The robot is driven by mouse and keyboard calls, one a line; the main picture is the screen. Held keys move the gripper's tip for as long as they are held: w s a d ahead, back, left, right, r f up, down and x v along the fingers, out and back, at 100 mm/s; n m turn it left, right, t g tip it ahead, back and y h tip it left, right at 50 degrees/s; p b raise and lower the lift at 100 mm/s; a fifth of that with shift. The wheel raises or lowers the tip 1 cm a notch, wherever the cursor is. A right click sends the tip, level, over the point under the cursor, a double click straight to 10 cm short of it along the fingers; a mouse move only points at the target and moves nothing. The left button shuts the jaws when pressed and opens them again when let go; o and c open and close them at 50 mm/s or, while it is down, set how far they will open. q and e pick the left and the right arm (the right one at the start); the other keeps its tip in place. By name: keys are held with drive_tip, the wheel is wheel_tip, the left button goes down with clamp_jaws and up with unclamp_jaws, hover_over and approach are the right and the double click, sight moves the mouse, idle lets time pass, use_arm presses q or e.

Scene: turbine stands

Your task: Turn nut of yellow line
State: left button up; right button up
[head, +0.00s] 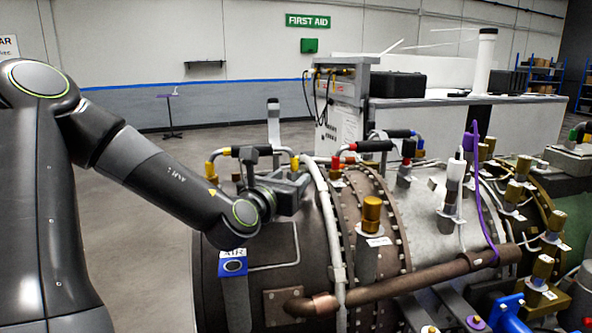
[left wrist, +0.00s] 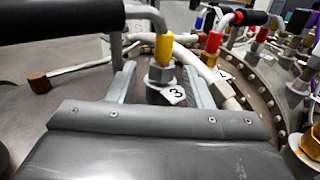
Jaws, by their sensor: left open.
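The yellow line is a bent metal pipe with a black sleeve (head: 252,151) and yellow ends, one of which (head: 294,163) is by my left gripper (head: 297,181). In the left wrist view the yellow collar (left wrist: 163,48) sits above a metal nut (left wrist: 161,75), with a white tag marked 3 (left wrist: 174,96) below it. My left gripper's two fingers stand open on either side of the nut. I cannot tell whether they touch it. The line's other yellow end (head: 210,170) is farther left. My right gripper is not in view.
A red-ended line (head: 373,146) stands just right of the yellow one. A white hose (head: 326,205) and a bolted flange (head: 372,200) are close by. A brass-capped fitting (head: 372,214) and a brown pipe (head: 430,276) lie nearer. Open floor is at left.

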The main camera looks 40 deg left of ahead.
use_arm(q)
drive_tip(key=shift+w, duration=0.1)
drive_tip(key=shift+d+r, duration=0.1)
drive_tip(key=shift+r, duration=0.05)
drive_tip(key=shift+c, duration=0.5)
drive_tip(key=c, duration=0.9)
drive_tip(key=shift+a+r+m+h+p, duration=0.2)
drive_tip(key=shift+m+h+p, duration=0.1)
drive_tip(key=shift+h+p, duration=0.45)
drive_tip(key=shift+m+h+p, duration=0.3)
drive_tip(key=shift+h+p, duration=0.05)
drive_tip(key=shift+p, duration=0.25)
drive_tip(key=shift+f+t, duration=0.15)
drive_tip(key=shift+t, duration=0.15)
drive_tip(key=o, duration=1)
